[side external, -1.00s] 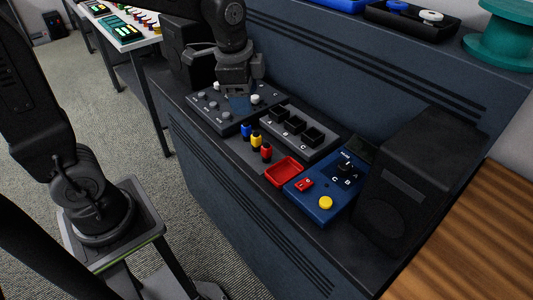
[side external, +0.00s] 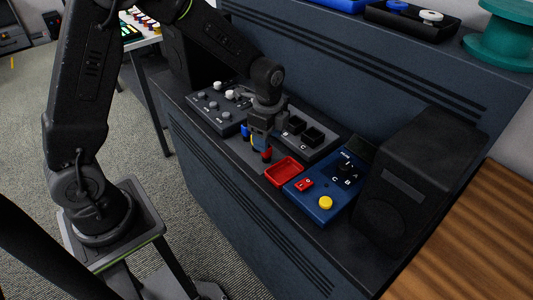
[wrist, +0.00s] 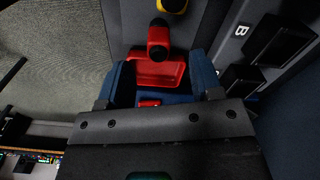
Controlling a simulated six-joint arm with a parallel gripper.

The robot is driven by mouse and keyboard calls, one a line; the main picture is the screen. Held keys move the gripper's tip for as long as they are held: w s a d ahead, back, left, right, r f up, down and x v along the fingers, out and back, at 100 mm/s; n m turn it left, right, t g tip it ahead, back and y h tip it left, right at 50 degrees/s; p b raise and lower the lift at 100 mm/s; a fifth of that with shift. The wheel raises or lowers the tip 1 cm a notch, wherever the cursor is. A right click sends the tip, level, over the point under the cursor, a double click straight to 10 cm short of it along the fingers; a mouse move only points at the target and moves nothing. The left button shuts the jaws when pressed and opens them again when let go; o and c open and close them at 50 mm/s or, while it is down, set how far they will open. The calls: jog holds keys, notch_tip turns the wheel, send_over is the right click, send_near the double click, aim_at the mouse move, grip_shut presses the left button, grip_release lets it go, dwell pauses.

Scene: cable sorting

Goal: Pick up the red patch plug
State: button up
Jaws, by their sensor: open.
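My gripper (side external: 260,138) is open and empty, pointing down close above the row. Its two blue fingers (wrist: 162,72) stand apart in the wrist view. The yellow plug (wrist: 173,4) is cut by the wrist view's top edge and mostly hidden by my gripper in the side view. The blue plug (side external: 246,132) stands behind it.
An empty red tray (side external: 284,171) lies right of the red plug. A black socket block (side external: 312,135) stands close behind the row. A blue panel (side external: 325,195) with a yellow button, a knob panel (side external: 216,112) and a black speaker-like box (side external: 415,185) flank the work.

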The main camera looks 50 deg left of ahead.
jog(key=shift+s+a+f, duration=0.1)
jog(key=shift+a+f, duration=0.05)
jog(key=shift+f, duration=2.6)
jog(key=shift+c, duration=0.2)
jog(key=c, duration=1)
jog(key=shift+r, duration=0.15)
notch_tip(320, 180, up, 4)
jog(key=shift+s+a+r, duration=0.85)
jog(key=shift+a+r, duration=0.9)
jog(key=shift+r, duration=0.2)
jog(key=shift+s+a+r, duration=0.8)
jog(key=shift+a+r, duration=0.95)
jog(key=shift+r, duration=0.25)
jog(key=shift+s+a+r, duration=0.85)
jog(key=shift+a+r, duration=0.9)
jog(key=shift+r, duration=0.2)
